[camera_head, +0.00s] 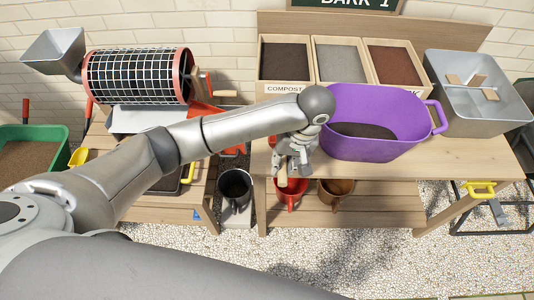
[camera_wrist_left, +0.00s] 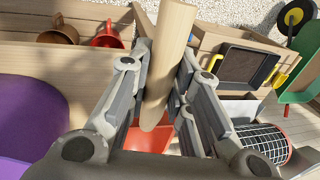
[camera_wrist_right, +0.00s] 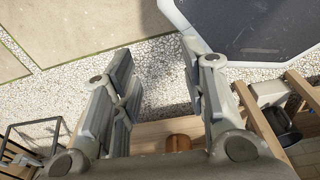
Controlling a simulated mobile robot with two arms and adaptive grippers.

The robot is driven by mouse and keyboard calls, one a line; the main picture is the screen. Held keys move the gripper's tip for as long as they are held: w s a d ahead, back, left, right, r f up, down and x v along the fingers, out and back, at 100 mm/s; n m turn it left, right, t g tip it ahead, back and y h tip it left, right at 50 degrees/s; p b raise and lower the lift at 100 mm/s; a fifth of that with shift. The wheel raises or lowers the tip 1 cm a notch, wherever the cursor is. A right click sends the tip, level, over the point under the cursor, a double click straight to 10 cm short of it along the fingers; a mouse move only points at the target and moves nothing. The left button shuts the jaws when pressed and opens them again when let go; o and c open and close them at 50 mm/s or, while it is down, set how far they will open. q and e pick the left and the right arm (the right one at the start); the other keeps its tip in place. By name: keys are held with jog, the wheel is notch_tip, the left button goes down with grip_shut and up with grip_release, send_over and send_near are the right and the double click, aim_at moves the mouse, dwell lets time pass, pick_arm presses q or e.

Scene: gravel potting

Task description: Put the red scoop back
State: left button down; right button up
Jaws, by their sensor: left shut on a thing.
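My left gripper (camera_head: 291,168) is shut on a wooden handle (camera_head: 283,179) in front of the bench edge. The handle also shows between the fingers in the left wrist view (camera_wrist_left: 167,55). A red part (camera_wrist_left: 150,138), which looks like the red scoop's, shows beyond the handle's rounded end; how they join is hidden. My right gripper (camera_wrist_right: 160,95) is open and empty in the right wrist view, and is out of the head view. A red cup-shaped vessel (camera_head: 291,195) and a brown one (camera_head: 335,193) stand on the lower shelf below my left gripper.
A purple tub (camera_head: 375,150) with dark soil stands on the bench just right of my left gripper. Soil boxes (camera_head: 342,101) stand behind it, and a metal bin (camera_head: 470,110) at right. A mesh drum sieve (camera_head: 138,77) and a green tray (camera_head: 62,160) are at left.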

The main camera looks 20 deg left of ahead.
pick_arm(q)
jog(key=w+a+f, duration=0.2)
jog(key=w+f, duration=0.1)
jog(key=w+a+f, duration=0.3)
jog(key=shift+a+f+p, duration=0.15)
jog(key=shift+a+p, duration=0.1)
jog(key=shift+p, duration=0.05)
jog(key=shift+w+a+f, duration=0.25)
jog(key=shift+f, duration=0.2)
jog(key=x, duration=0.1)
jog(key=p+x, duration=0.1)
jog(key=x, duration=0.1)
jog(key=shift+w+d, duration=0.15)
jog(key=shift+w, duration=0.1)
jog(key=shift+f, duration=0.4)
pick_arm(e)
jog(key=shift+s+a+r, duration=0.35)
jog(key=shift+s+a, duration=0.05)
jog(key=shift+s, duration=0.25)
pick_arm(q)
jog(key=shift+f, duration=0.1)
pick_arm(e)
jog(key=shift+d, duration=0.1)
pick_arm(q)
jog(key=c, duration=1.3)
grip_release()
pick_arm(e)
jog(key=shift+s+d, duration=0.15)
jog(key=shift+d, duration=0.05)
